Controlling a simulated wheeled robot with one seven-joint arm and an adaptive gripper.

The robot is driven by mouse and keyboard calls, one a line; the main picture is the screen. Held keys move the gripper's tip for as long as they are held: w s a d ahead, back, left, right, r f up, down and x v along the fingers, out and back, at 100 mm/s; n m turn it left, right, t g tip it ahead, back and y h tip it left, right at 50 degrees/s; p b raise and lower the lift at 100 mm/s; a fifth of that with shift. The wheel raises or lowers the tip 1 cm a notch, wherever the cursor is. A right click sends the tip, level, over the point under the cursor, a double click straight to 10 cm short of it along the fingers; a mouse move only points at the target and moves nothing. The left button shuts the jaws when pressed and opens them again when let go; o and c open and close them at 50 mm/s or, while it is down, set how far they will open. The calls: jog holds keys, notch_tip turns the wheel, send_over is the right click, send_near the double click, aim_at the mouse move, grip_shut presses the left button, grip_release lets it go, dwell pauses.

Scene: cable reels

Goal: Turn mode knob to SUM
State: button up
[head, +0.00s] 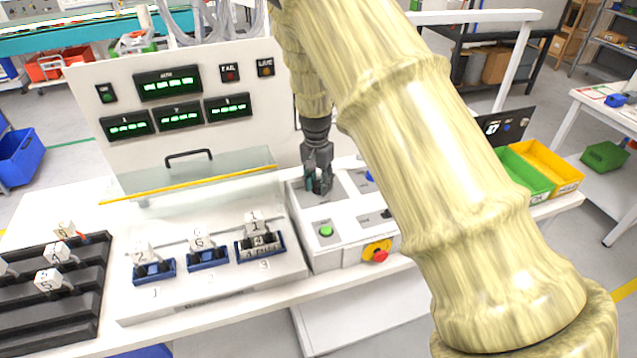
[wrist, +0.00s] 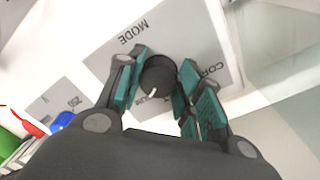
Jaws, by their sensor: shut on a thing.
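The mode knob (wrist: 157,76) is round and black with a white pointer mark, on a grey plate (wrist: 185,30) lettered MODE. In the wrist view its pointer points down toward a label partly hidden by my gripper, of which "UM" shows. Another label starting "CO" is at the right. My gripper (wrist: 158,88) has its teal-padded fingers closed on both sides of the knob. In the head view my gripper (head: 318,188) points down onto the control box (head: 325,258), and the knob is hidden there.
A green button (head: 326,231) and a red stop button on yellow (head: 378,252) are on the control box. Blue cradles (head: 207,260) with numbered pieces stand left, below a clear guard with a yellow edge (head: 190,187). Green and yellow bins (head: 548,170) stand right.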

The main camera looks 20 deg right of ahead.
aim_at(317, 183)
jog(key=shift+w+r, duration=0.1)
jog(key=shift+r, duration=0.05)
jog(key=o, duration=1)
notch_tip(317, 183, up, 12)
jog(key=shift+w+a+f, duration=0.1)
jog(key=shift+a, duration=0.05)
